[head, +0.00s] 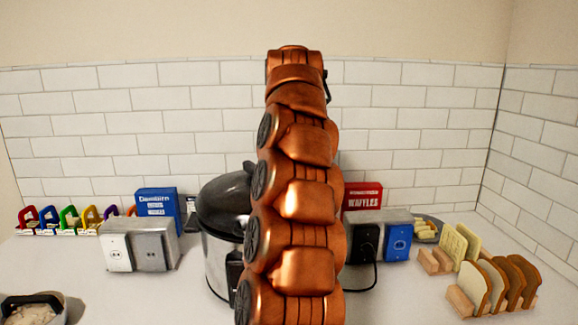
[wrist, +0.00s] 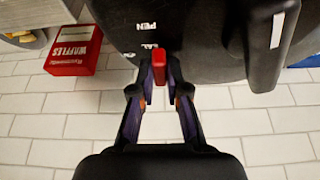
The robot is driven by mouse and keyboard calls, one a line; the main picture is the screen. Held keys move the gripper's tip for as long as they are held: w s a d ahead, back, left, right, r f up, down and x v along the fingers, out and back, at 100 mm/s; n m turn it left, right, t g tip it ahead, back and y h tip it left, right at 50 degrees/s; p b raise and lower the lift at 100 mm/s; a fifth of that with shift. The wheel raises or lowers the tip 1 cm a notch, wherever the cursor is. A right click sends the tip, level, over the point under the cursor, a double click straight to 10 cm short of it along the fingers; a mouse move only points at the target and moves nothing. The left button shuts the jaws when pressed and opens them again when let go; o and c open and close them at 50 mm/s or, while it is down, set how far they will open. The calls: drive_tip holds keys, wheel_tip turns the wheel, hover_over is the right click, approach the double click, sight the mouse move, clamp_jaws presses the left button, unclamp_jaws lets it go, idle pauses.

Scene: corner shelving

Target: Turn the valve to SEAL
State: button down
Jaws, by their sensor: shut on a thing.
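The cooker (head: 224,235) has a dark lid and a steel body and stands on the counter, partly hidden behind my copper arm in the head view. In the wrist view its black lid (wrist: 205,50) fills the top. A small red valve (wrist: 157,66) sits at the lid's edge between my gripper's fingertips (wrist: 159,72). My gripper is shut on the valve. White lettering beside it is partly cut off, reading "AL" and "PEN". I cannot tell exactly which mark the valve points at. The head view does not show the fingers.
A red waffles box (head: 362,197) and a grey outlet box (head: 380,238) with a cord stand right of my arm. A blue box (head: 157,203) and another outlet box (head: 140,246) are left. Toast racks (head: 492,290) stand at far right. The tiled wall is behind.

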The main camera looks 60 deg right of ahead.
drive_tip(key=c, duration=1.2)
unclamp_jaws()
drive_tip(key=shift+o, duration=0.2)
drive_tip(key=shift+r, duration=0.1)
drive_tip(key=shift+v, duration=1.5)
drive_tip(key=shift+s+a, duration=1.2)
drive_tip(key=shift+a, duration=0.4)
drive_tip(key=shift+s+a, duration=1.25)
drive_tip(key=shift+a, duration=0.3)
drive_tip(key=shift+s+a, duration=1.2)
drive_tip(key=shift+a, duration=0.4)
drive_tip(key=shift+a, duration=0.1)
